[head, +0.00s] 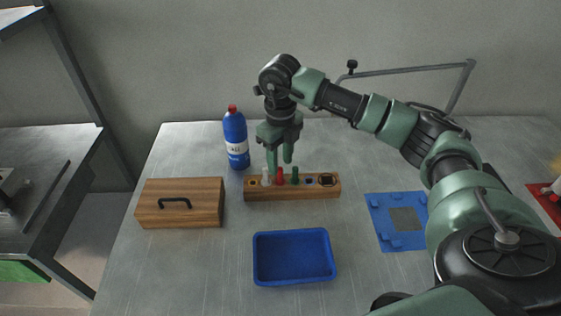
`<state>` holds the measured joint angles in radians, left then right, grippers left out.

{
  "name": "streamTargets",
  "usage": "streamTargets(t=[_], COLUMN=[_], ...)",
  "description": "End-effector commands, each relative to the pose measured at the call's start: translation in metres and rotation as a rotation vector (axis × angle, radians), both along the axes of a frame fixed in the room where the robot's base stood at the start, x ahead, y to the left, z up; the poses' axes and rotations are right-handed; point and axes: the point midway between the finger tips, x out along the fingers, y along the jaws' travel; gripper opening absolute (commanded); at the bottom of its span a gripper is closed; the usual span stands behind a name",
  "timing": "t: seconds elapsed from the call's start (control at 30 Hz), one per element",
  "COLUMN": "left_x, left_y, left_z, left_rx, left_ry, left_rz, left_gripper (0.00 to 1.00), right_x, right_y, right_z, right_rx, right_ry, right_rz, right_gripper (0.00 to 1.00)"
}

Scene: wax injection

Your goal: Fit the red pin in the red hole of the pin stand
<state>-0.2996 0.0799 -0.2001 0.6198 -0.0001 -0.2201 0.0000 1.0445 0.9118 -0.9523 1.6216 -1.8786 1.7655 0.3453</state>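The wooden pin stand (310,193) lies on the far middle of the table. The red pin (280,177) stands upright in it, between a white pin (266,178) and a green pin (295,176). My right gripper (280,165) points down over the stand, its two green fingers apart, with the red pin's top just below and between the fingertips. It looks open; contact with the pin cannot be made out. The red pin's lower end and the hole under it are hidden. My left gripper is out of view.
A blue bottle (236,140) stands behind the stand, to the left. A wooden box (180,203) with a black handle is at left. A blue tray (293,257) lies in front, and a blue plate (386,233) at right. Bare table lies between them.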

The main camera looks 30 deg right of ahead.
Motion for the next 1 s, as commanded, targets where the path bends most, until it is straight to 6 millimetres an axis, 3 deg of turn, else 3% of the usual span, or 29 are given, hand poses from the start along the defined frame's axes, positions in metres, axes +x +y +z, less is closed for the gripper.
streamTargets(t=[0.4, 1.0], left_x=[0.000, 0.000], left_y=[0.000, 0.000], left_z=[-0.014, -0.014], left_rx=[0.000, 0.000], left_ry=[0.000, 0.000], left_rz=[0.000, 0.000], left_gripper=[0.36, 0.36], right_x=[0.001, 0.000], right_y=[0.000, 0.000], right_z=[0.063, 0.070], right_rx=[0.001, 0.000], right_ry=[-0.003, 0.000], right_rz=[0.001, 0.000], right_gripper=[0.38, 0.38])
